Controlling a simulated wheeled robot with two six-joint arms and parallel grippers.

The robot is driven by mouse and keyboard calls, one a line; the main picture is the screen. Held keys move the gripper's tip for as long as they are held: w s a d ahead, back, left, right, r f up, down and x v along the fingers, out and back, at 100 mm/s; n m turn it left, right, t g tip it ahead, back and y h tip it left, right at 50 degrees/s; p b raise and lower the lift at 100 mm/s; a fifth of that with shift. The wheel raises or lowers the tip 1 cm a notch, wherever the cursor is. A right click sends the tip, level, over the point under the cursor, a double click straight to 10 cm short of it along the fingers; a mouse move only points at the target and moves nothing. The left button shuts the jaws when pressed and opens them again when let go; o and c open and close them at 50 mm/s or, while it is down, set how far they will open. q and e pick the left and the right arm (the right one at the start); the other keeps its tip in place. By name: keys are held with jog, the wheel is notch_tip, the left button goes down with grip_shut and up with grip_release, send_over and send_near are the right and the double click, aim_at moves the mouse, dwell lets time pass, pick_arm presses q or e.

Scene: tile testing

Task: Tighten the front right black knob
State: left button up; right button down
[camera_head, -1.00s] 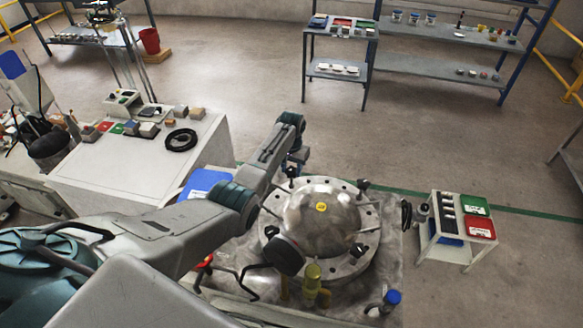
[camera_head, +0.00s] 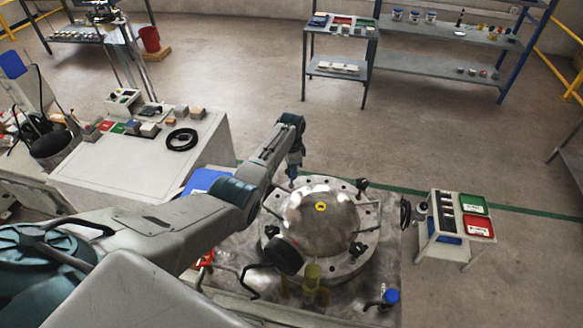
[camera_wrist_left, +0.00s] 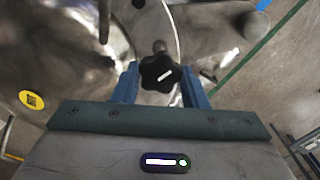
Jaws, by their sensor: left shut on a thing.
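A black lobed knob (camera_wrist_left: 160,73) with a white mark on top sits on a bolt at the flange's edge. My left gripper (camera_wrist_left: 160,84) is shut on it, with a blue finger on each side. In the head view my left gripper (camera_head: 293,178) is at the back left of the silver dome (camera_head: 322,218) and hides this knob. Other black knobs stand around the flange (camera_head: 372,217), one at the back right (camera_head: 361,185) and one at the front right (camera_head: 357,249). My right gripper is not in view.
The dome stands on a metal-topped bench (camera_head: 392,225). A yellow fitting (camera_head: 312,278) and a blue-capped item (camera_head: 391,296) are at its front. A small cart (camera_head: 455,228) with red and green bins stands at the right. A white cabinet (camera_head: 150,160) is at the left.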

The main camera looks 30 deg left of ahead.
pick_arm(q)
jog(key=m, duration=0.4)
jog(key=shift+r, duration=0.1)
jog(key=shift+w+m, duration=0.1)
jog(key=shift+m, duration=0.5)
jog(key=o, duration=1)
